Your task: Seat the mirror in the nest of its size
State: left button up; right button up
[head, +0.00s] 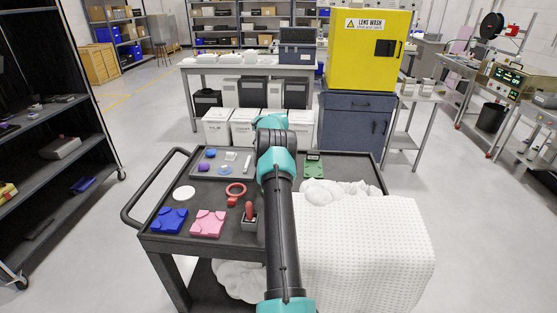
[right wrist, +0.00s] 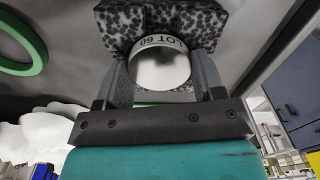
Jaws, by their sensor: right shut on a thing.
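My right gripper (right wrist: 161,62) is shut on a round, shiny mirror (right wrist: 162,72), with one finger on each side. Its pale rim bears the print "LOT 60", upside down. A black-and-white speckled block (right wrist: 117,22) shows beyond and around the mirror; I cannot tell whether they touch. In the head view my right arm comes up from the bottom middle and hides its gripper, the mirror and the speckled block. A blue nest (head: 168,220) and a pink nest (head: 208,223) lie side by side at the cart's front left. My left gripper is not in view.
On the dark cart (head: 165,243) are a white disc (head: 184,193), a red ring tool (head: 236,190), a red-handled stamp (head: 249,213) and a tray of small things (head: 205,173). A green ring (right wrist: 38,55) shows in the wrist view.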

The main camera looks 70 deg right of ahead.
jog(key=o, duration=1)
jog(key=shift+a+f, duration=0.15)
jog(key=shift+f, duration=0.3)
jog(key=shift+o, duration=0.2)
jog(key=shift+r, duration=1.75)
jog(key=shift+o, duration=0.7)
jog(key=shift+r, duration=0.2)
